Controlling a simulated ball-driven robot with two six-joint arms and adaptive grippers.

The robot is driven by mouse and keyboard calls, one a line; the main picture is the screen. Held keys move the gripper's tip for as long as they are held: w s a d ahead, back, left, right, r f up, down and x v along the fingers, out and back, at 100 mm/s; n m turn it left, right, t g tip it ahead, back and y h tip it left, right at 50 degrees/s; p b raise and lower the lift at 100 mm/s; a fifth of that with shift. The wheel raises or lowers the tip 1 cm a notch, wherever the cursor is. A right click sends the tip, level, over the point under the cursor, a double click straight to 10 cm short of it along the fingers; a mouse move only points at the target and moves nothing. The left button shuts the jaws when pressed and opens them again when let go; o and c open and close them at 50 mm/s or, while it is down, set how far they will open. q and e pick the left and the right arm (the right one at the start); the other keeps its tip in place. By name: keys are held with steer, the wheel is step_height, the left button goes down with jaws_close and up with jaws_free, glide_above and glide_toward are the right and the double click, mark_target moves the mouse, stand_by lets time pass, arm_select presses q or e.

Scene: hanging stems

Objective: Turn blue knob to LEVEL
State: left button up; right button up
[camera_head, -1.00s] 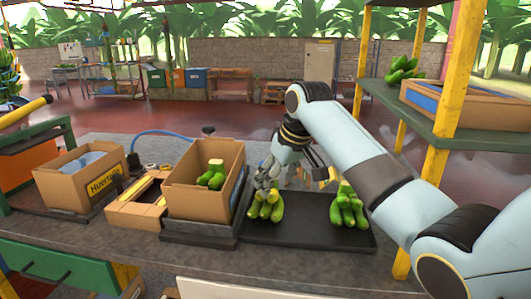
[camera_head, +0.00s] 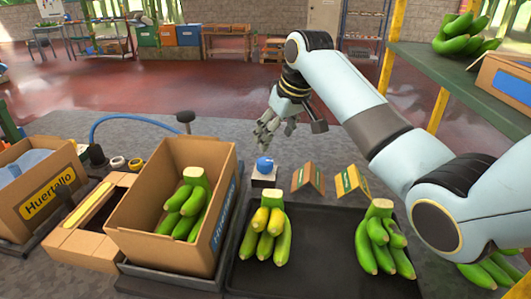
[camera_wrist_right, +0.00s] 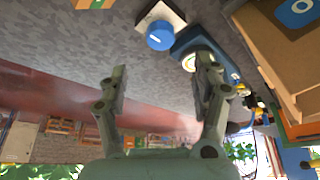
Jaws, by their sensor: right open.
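The blue knob (camera_head: 264,165) sits on a small pale base (camera_head: 263,180) on the grey table, behind the black tray. In the right wrist view the blue knob (camera_wrist_right: 160,36) shows a white pointer line on its face; its base (camera_wrist_right: 172,16) has no label that I can read. My right gripper (camera_head: 268,136) is above and behind the knob, apart from it. In the right wrist view its two fingers (camera_wrist_right: 160,95) are spread with nothing between them, and the knob lies beyond the fingertips. My left gripper does not show.
Two small cardboard stands (camera_head: 308,178) are right of the knob. The black tray (camera_head: 310,262) holds banana bunches. An open carton (camera_head: 130,227) with bananas stands left. Behind the carton is a black-topped post (camera_head: 185,117) with a blue hose. A shelf (camera_head: 440,75) stands right.

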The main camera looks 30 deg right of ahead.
mark_target(265, 161)
steer(key=b+x, duration=0.1)
steer(key=x, duration=0.9)
steer(key=shift+w+a+f, duration=0.1)
steer(key=shift+a+f, duration=0.05)
steer(key=shift+f, duration=0.05)
steer(key=c, duration=1.2)
